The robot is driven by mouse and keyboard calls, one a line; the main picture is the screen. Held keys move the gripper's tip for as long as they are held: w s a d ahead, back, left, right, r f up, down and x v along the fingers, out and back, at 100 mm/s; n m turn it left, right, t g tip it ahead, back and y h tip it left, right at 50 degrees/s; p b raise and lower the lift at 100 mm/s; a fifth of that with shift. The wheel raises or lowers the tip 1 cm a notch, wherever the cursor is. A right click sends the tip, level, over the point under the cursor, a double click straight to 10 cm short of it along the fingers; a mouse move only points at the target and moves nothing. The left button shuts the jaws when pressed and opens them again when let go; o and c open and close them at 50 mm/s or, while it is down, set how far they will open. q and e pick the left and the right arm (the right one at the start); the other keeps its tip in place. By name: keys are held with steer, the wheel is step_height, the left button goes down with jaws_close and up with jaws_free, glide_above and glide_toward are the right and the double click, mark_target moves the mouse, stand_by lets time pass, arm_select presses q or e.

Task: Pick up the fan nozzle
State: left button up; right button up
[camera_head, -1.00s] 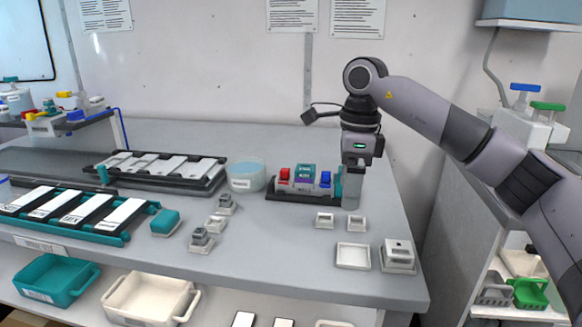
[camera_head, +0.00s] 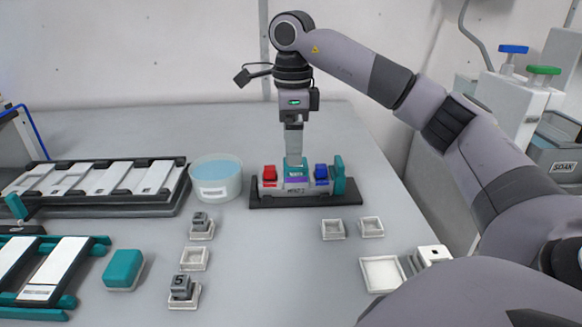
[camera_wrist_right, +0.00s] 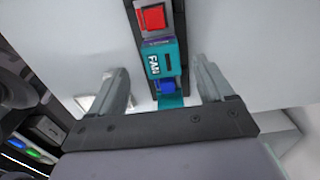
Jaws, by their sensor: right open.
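The fan nozzle is a teal block (camera_head: 296,168) labelled FAN, which also shows in the right wrist view (camera_wrist_right: 158,62). It sits in the middle of a dark rack (camera_head: 262,199), between a red block (camera_head: 270,174) and a blue block (camera_head: 321,174). My right gripper (camera_head: 294,153) points down at the teal block and partly covers it in the head view. In the right wrist view its two open fingers (camera_wrist_right: 161,78) stand on either side of the rack's strip, with nothing held between them. My left gripper is not in view.
A clear tub of blue liquid (camera_head: 216,180) stands just left of the rack. Small square trays (camera_head: 333,230) and number-marked grey pieces (camera_head: 181,287) lie in front. A long tray of white plates (camera_head: 110,180) is at the left.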

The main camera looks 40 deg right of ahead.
mark_target(296, 170)
steer(key=f, duration=0.4)
steer(key=shift+s+d, duration=0.1)
steer(key=shift+d, duration=0.1)
steer(key=shift+f, duration=0.55)
steer(key=c, duration=1)
steer(key=shift+c, duration=0.2)
steer(key=shift+r, duration=0.15)
